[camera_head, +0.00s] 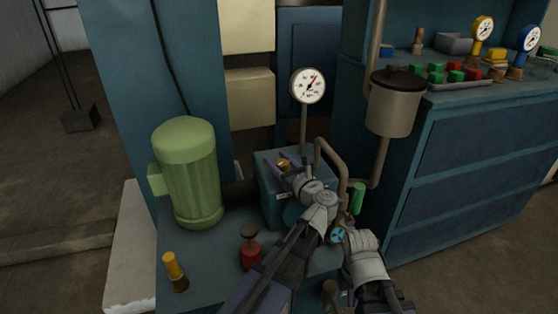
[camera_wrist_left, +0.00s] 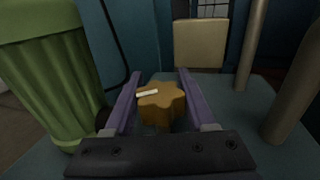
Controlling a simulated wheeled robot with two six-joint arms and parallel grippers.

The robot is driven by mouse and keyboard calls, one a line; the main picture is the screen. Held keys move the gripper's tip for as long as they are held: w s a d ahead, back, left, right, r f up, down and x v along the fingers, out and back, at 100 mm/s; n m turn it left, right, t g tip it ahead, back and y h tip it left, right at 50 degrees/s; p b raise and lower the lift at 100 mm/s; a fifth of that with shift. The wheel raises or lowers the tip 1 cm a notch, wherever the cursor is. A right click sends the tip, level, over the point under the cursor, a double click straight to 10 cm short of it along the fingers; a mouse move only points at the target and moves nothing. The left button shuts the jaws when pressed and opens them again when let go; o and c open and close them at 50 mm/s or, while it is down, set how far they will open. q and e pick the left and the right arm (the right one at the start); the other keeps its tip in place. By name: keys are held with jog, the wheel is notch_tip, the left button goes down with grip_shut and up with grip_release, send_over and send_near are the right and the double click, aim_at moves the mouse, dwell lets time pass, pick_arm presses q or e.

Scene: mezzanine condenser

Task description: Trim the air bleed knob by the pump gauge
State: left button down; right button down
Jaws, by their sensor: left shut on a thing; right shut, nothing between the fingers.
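The air bleed knob (camera_head: 284,163) is a small brass-brown knob on top of the blue pump box (camera_head: 268,190), just below and left of the pump gauge (camera_head: 308,86). In the left wrist view the knob (camera_wrist_left: 162,103) is star-shaped, with a white mark on top pointing left. My left gripper (camera_head: 281,163) has its purple fingers on both sides of the knob and is shut on it. The gauge is a white dial on a thin stem; its needle points up and right. My right gripper (camera_head: 346,237) is low beside the pipes, shut and empty; its fingertips are hard to make out.
A green motor (camera_head: 187,175) stands left of the knob. A red knob (camera_head: 250,254) and a yellow-topped handle (camera_head: 175,270) are at the front. A bent pipe (camera_head: 334,158), a green lever (camera_head: 358,198) and a grey pot (camera_head: 392,105) stand close on the right.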

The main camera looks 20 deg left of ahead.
pick_arm(q)
jog(key=shift+a+n+g+y, duration=0.1)
jog(key=shift+n+g+y, duration=0.3)
jog(key=shift+g, duration=0.1)
jog(key=shift+c, duration=1.2)
grip_release()
jog(key=shift+r, duration=0.15)
notch_tip(320, 180, up, 10)
jog(key=p, duration=1)
